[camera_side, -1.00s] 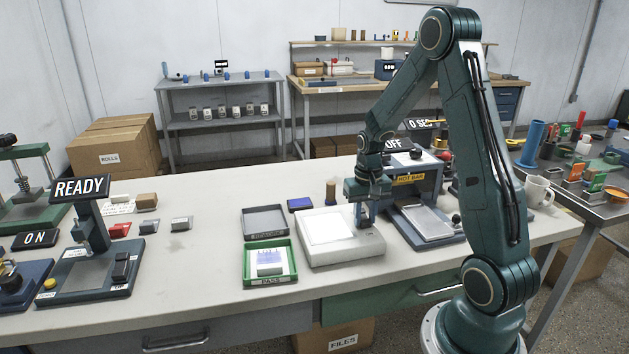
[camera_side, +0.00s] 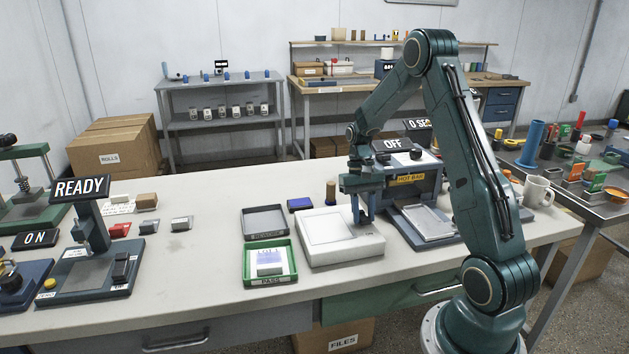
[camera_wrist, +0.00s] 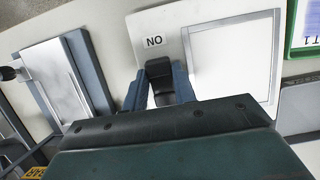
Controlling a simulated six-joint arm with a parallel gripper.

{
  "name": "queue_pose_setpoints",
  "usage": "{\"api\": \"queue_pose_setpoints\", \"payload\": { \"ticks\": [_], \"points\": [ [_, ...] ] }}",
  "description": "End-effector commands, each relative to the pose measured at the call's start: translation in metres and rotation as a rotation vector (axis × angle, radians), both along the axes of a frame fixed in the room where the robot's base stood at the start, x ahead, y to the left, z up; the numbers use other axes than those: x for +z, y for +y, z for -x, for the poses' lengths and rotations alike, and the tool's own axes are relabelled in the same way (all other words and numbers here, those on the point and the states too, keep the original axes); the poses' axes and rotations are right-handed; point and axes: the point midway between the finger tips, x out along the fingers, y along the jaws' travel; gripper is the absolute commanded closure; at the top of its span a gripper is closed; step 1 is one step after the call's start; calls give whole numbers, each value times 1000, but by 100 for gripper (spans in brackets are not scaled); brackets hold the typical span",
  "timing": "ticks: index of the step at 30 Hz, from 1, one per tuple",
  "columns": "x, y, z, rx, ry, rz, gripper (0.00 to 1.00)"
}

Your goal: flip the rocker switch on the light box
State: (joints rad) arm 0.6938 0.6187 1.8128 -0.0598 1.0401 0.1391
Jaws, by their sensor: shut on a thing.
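The light box (camera_side: 318,253) is a low white box on the bench, with a pale square panel (camera_side: 327,229) that looks dull. In the wrist view the panel (camera_wrist: 231,60) is off-white. My gripper (camera_side: 363,219) points down at the right part of the box. In the wrist view my gripper (camera_wrist: 160,88) has its blue fingers on both sides of the switch, shut on it. The switch's lower part is hidden by my gripper.
A green PASS tray (camera_side: 270,281) holding a sheet and a grey tray (camera_side: 265,222) stand left of the light box. A hot bar machine (camera_side: 414,183) with an OFF sign is close behind and to the right.

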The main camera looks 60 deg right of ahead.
Motion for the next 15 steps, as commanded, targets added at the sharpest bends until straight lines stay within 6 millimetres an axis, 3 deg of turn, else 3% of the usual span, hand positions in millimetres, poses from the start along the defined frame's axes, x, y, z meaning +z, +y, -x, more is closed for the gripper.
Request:
{"api": "queue_pose_setpoints", "payload": {
  "ticks": [15],
  "points": [
    [1, -3, -3, 1, 70, -71, 96]
  ]
}}
